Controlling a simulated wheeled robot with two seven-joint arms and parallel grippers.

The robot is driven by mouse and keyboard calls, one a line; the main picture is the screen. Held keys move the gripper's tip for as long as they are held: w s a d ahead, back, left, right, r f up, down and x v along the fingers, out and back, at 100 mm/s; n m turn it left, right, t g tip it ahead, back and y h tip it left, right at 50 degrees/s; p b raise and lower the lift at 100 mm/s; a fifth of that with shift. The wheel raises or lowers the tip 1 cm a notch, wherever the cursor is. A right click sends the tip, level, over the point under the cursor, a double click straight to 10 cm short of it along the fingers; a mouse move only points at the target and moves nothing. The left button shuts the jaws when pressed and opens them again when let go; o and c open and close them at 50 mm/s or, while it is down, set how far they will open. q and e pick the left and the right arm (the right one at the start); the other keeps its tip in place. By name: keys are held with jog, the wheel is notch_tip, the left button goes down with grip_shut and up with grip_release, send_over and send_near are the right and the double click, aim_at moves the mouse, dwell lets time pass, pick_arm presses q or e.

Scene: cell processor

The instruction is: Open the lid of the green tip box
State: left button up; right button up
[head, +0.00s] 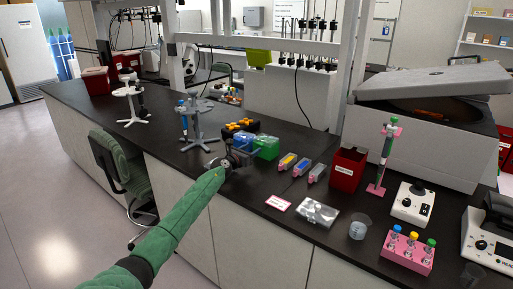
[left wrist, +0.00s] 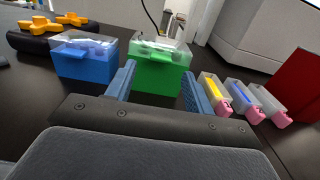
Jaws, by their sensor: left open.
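The green tip box (head: 266,146) stands on the dark bench with a clear lid over it, and the lid looks shut. It also shows in the left wrist view (left wrist: 158,72), straight ahead between my finger tips. My left gripper (head: 243,156) reaches in from the left of the head view, just in front of the box. In the left wrist view its two blue fingers (left wrist: 158,88) are spread apart with nothing between them close up. Whether a finger touches the box cannot be told. My right gripper is in neither view.
A blue tip box (left wrist: 86,58) stands close left of the green one. Several small cartridges (head: 301,167) lie to its right, then a red bin (head: 348,168). A pipette stand (head: 197,125) is behind left. Bare bench lies in front.

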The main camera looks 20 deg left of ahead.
aim_at(259, 144)
pick_arm(q)
jog(key=shift+x, duration=2.1)
jog(key=shift+c, duration=0.4)
grip_shut()
